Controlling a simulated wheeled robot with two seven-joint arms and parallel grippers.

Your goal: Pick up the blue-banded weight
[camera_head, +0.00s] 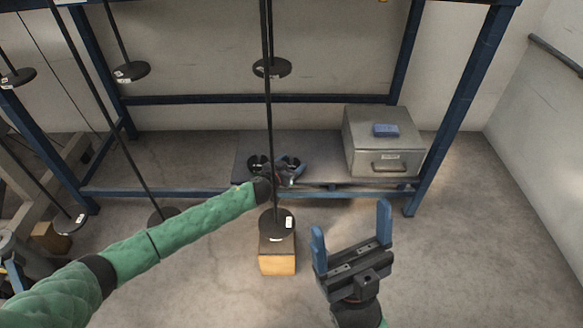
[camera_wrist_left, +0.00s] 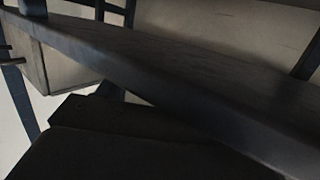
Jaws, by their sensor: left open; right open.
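I cannot make out a blue band on any weight. Small dark weights (camera_head: 256,162) with pale marks sit on the low shelf, partly hidden around my left gripper. My left gripper (camera_head: 287,165) is at these weights, small and partly covered by its arm and a hanging rod; I see nothing clearly held. In the left wrist view, dark surfaces fill much of the picture and no weight can be made out. My right gripper (camera_head: 352,238) is open and empty, with blue fingers pointing up, in front of the shelf and right of a wooden block.
A grey metal box (camera_head: 372,157) with a blue item (camera_head: 386,130) on top stands on the shelf (camera_head: 325,146). A rod with a black disc (camera_head: 277,223) hangs over the wooden block (camera_head: 277,262). More rods with discs (camera_head: 131,71) hang left. Floor at right is clear.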

